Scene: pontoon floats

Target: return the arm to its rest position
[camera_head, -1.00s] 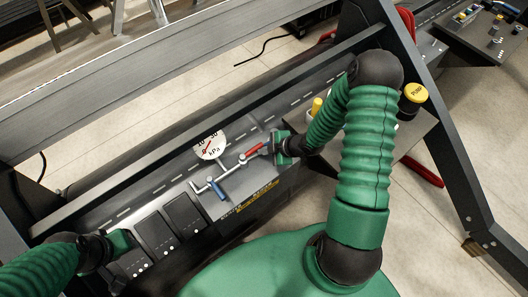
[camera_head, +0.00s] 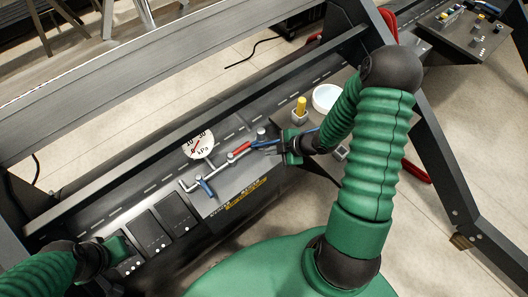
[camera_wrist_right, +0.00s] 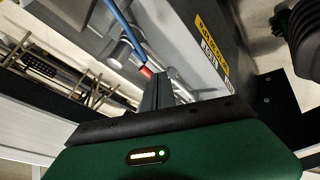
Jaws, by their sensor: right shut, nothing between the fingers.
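My right arm reaches in from the right in the head view. Its gripper (camera_head: 274,150) is shut and empty, to the right of the red handle (camera_head: 240,149) on the pipe and close to a thin blue rod or hose (camera_head: 264,143). The right wrist view shows its shut fingers (camera_wrist_right: 158,92) near a red end (camera_wrist_right: 146,72) on the blue piece (camera_wrist_right: 124,32). I cannot tell whether they touch. My left gripper (camera_head: 118,247) is at the lower left over the panel; its fingers are not clear.
A pipe with a blue handle (camera_head: 206,187) and a round kPa gauge (camera_head: 198,146) stands on the grey panel. A dark slanted frame leg (camera_head: 440,170) stands to the right.

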